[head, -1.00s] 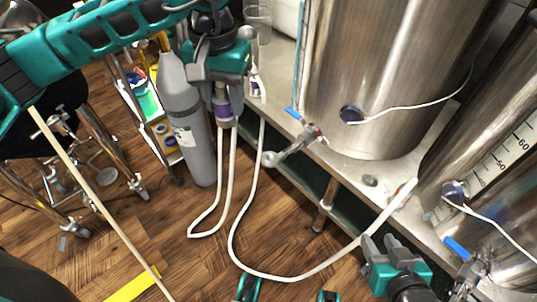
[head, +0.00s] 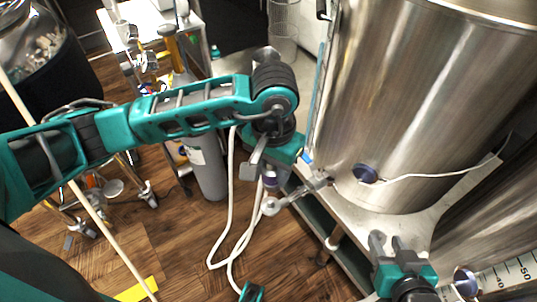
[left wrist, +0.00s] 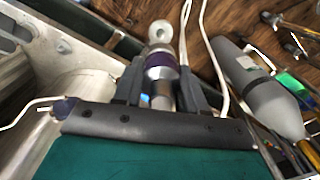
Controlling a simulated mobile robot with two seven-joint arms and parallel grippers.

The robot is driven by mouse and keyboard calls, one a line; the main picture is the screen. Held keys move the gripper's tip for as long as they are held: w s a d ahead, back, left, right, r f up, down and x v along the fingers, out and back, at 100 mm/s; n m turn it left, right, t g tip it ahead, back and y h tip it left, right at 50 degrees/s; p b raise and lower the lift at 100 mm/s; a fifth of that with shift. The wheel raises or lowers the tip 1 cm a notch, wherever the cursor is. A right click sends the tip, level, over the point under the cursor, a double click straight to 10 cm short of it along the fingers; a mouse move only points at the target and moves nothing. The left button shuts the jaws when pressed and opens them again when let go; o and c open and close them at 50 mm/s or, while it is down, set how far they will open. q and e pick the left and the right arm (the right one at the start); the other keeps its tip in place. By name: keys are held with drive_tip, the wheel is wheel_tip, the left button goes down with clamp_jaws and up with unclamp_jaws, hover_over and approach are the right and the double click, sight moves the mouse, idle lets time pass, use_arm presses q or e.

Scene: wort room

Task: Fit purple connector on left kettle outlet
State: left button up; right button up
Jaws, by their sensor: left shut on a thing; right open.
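The left kettle (head: 400,110) is a large steel vessel on a metal bench. Its outlet valve (head: 312,186) has a blue handle and a metal pipe ending in a round mouth (head: 270,206). My left gripper (head: 266,172) is shut on the purple connector (head: 270,182), just above that mouth in the head view. The left wrist view shows the purple connector (left wrist: 161,62) between the fingers, with a round metal end beyond it. I cannot tell whether connector and outlet touch. A white hose (head: 232,200) hangs nearby. My right gripper (head: 390,244) is open and empty in front of the bench.
A grey gas cylinder (head: 207,168) stands behind my left arm and shows in the left wrist view (left wrist: 258,82). A probe (head: 365,173) with a white cable sticks out of the left kettle. A second kettle (head: 490,225) stands right. Wooden floor is open at lower left.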

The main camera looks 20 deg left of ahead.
use_arm(q)
drive_tip(key=shift+s+f+b, duration=0.1)
drive_tip(key=shift+f+b, duration=0.25)
drive_tip(key=shift+f, duration=0.35)
drive_tip(key=b, duration=0.3)
hover_over(271, 201)
wheel_tip(271, 201, down, 5)
drive_tip(key=shift+r, duration=0.1)
drive_tip(key=shift+d+f+b, duration=0.1)
drive_tip(key=shift+f+b, duration=0.25)
drive_tip(key=shift+b, duration=0.2)
drive_tip(key=shift+f+b, duration=1.3)
drive_tip(key=shift+b, duration=0.35)
drive_tip(key=o, duration=1.2)
